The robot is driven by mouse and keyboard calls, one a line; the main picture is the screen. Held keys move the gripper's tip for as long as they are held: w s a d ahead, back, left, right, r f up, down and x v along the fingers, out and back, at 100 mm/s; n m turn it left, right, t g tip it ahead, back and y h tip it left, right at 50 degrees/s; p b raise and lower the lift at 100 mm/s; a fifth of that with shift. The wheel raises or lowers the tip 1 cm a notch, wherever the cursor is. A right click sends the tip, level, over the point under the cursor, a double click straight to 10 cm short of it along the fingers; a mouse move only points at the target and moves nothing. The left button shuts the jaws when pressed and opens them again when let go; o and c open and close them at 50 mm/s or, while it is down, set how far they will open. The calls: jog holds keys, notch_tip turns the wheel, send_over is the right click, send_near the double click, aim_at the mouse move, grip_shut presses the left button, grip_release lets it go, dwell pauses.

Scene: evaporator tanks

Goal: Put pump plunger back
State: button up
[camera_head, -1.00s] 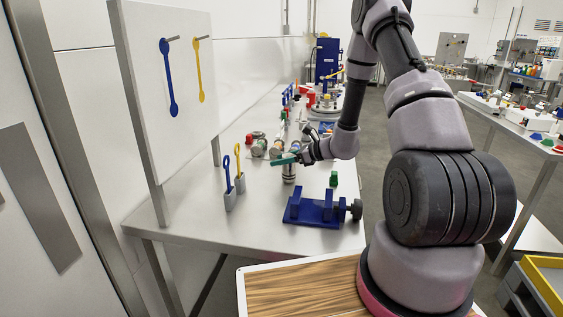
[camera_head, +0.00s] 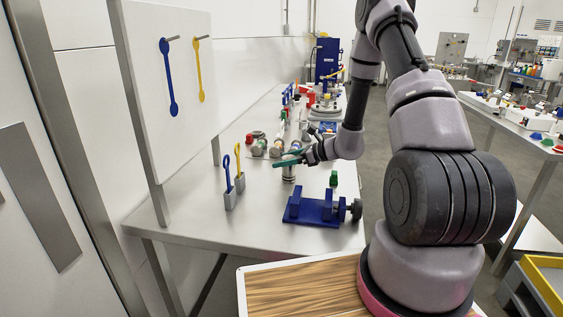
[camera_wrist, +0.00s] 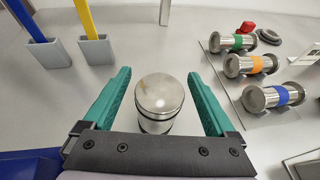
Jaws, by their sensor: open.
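A metal cylinder with dark bands, which looks like the pump plunger, stands upright on the steel table; its round top (camera_wrist: 160,95) lies between my fingers in the wrist view. It also shows below my gripper in the head view (camera_head: 289,174). My gripper (camera_wrist: 160,88) has green fingers, spread wide on either side of the cylinder with a gap at each side. In the head view my gripper (camera_head: 289,158) is at the cylinder's upper end. The cylinder's lower part is mostly hidden in the wrist view. I cannot tell which thing is the pump body.
Steel cylinders with green (camera_wrist: 238,42), orange (camera_wrist: 251,65) and blue (camera_wrist: 274,97) bands lie to the right. Grey holders with blue and yellow tools (camera_head: 233,188) stand to the left. A blue vise-like fixture (camera_head: 318,209) sits near the table's front. Bare table lies between these.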

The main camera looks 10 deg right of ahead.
jog(key=v, duration=1)
jog(key=s+a+r+n+g+h, duration=0.1)
jog(key=s+a+r+n+g, duration=0.15)
jog(key=s+r+n, duration=0.5)
jog(key=s+a+r+n+g+h, duration=0.15)
jog(key=s+a+r+n, duration=0.3)
jog(key=r, duration=0.65)
jog(key=s+d+r+n+t+h, duration=0.3)
jog(key=s+d+r+n+h, duration=0.2)
jog(key=s+r+n, duration=0.3)
jog(key=shift+s+r+n+t+h, duration=0.4)
jog(key=shift+s+r+h, duration=0.45)
jog(key=shift+s+r, duration=1.75)
jog(key=shift+s+f, duration=0.6)
jog(key=shift+f, duration=0.05)
